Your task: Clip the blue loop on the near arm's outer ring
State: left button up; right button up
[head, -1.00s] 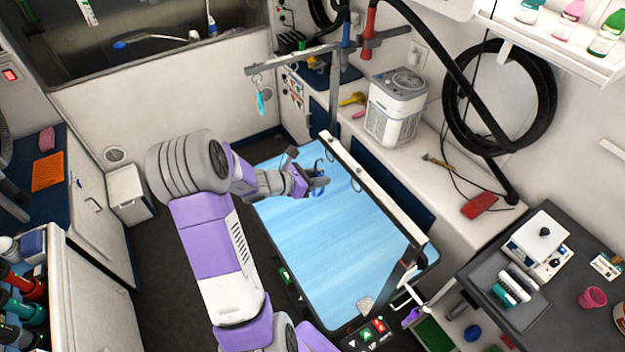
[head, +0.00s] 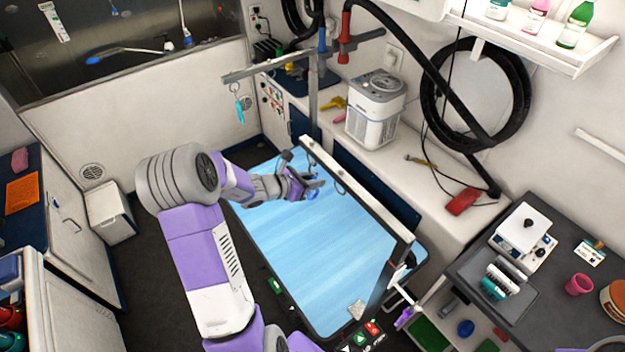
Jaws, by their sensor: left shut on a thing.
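My left gripper (head: 316,186) is shut on the blue loop (head: 313,195), of which only a small part shows at the fingers. It is above the blue table top, close to the left side of the near arm (head: 358,192), a pale bar crossing the table's right part. A dark ring (head: 341,187) hangs from this bar, just right of the gripper. The bar's far end, left and above, is the free end; the outer ring there is too small to make out clearly. The loop looks apart from the bar. My right gripper is not in view.
The far arm (head: 262,66) carries a hanging teal loop (head: 239,108). The near arm's post (head: 392,275) stands at the table's right edge. The blue table top (head: 310,250) is mostly clear. A counter with a white dryer box (head: 376,108) lies behind.

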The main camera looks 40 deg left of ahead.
pick_arm(q)
jog(key=o, duration=1)
jog(key=shift+s+r, duration=0.1)
jog(key=shift+p+v, duration=1.15)
jog(key=shift+v, duration=2.25)
jog(key=shift+s+a, duration=0.1)
jog(key=p+v, duration=0.2)
jog(key=v, duration=0.2)
jog(key=shift+s+r, duration=0.15)
jog(key=shift+s, duration=0.2)
